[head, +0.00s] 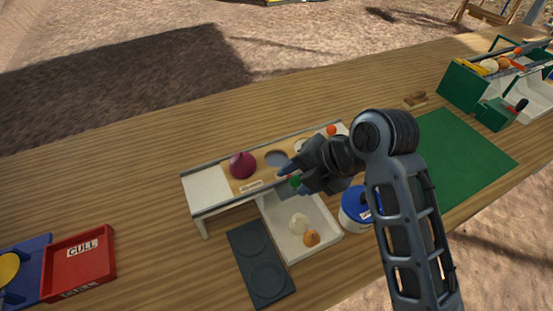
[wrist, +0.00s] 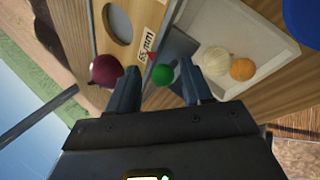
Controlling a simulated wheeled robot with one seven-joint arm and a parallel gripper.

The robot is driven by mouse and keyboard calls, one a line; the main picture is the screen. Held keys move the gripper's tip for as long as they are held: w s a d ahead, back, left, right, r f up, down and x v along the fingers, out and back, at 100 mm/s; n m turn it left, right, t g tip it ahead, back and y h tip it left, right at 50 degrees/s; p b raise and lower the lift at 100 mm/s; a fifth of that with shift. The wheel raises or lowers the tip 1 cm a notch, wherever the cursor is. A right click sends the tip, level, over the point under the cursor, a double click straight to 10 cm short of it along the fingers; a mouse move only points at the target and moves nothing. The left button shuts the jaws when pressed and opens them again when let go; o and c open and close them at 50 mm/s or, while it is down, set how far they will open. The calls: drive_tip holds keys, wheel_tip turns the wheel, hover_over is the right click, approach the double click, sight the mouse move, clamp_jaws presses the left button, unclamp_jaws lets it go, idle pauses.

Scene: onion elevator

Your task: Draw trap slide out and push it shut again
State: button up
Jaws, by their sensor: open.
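A raised wooden sorting deck (head: 246,187) with a pale end plate stands on the table. It has a round hole and a "65 mm" label that shows in the wrist view (wrist: 147,43). A green ball knob (wrist: 163,75) sits at the deck's front edge, beside a grey plate (wrist: 180,45) that may be the trap slide. The knob also shows in the head view (head: 294,181). My gripper (wrist: 162,84) is open, with its fingers on either side of the knob in the wrist view. I cannot tell whether they touch it. My wrist hides part of the deck.
A purple onion (head: 242,165) rests on the deck. A white tray (head: 284,239) below holds a pale and an orange ball.

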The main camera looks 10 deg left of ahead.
drive_tip(key=shift+d, duration=0.2)
drive_tip(key=shift+a+r+p, duration=0.1)
drive_tip(key=shift+r+p, duration=1.3)
drive_tip(key=shift+r, duration=1.6)
